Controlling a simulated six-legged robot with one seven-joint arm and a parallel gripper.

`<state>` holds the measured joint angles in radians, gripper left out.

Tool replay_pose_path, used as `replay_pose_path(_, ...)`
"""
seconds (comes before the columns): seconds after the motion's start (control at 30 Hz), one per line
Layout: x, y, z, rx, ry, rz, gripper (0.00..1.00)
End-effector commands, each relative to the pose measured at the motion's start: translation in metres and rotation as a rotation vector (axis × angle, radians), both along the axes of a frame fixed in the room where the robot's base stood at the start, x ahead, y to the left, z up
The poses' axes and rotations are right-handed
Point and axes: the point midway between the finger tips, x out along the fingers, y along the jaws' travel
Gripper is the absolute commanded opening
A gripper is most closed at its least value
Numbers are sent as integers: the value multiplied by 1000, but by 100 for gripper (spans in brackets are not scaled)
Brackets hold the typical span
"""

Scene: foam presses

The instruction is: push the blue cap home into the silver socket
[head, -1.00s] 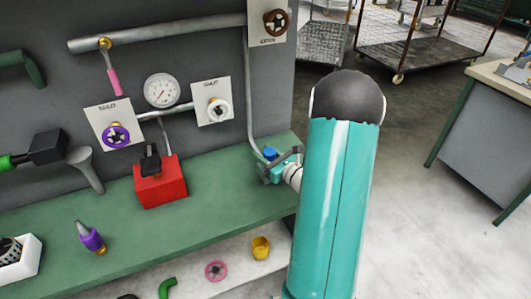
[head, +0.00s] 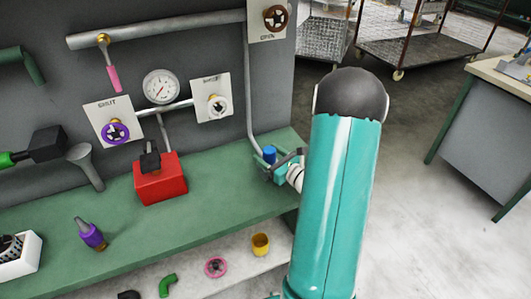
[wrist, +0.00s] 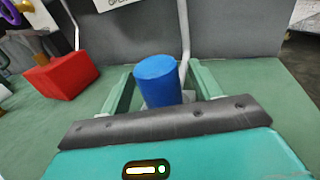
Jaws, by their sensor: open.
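The blue cap (head: 270,154) is at the right end of the green bench, by the grey wall. In the wrist view the blue cap (wrist: 160,80) is an upright cylinder with a flat top. A little of the silver socket (wrist: 165,100) shows beneath it; how deep the cap sits is hidden. My gripper (head: 280,165) is low beside the cap. In the wrist view its green fingers are spread, one on each side of the cap, with gaps between. The dark bar across my gripper hides the cap's foot.
A red box (head: 160,178) with a black top stands left on the green bench (head: 215,190). A grey pipe (head: 250,95) runs down the wall behind the cap. A purple-and-grey piece (head: 91,234) lies farther left. The bench between red box and cap is clear.

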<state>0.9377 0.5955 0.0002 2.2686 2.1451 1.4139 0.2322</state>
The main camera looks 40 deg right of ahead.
Motion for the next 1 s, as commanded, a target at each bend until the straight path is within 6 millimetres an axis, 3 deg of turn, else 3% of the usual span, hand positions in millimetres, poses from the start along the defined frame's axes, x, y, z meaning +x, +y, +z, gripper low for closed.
replay_pose_path(0.3,-70,-4,1,0,0,-5,63)
replay_pose_path(0.5,-106,-5,1,-1,-1,-4,63)
replay_pose_path(0.7,-120,-5,1,-1,-2,-1,63)
replay_pose_path(1.0,-121,-5,1,-1,-2,0,63)
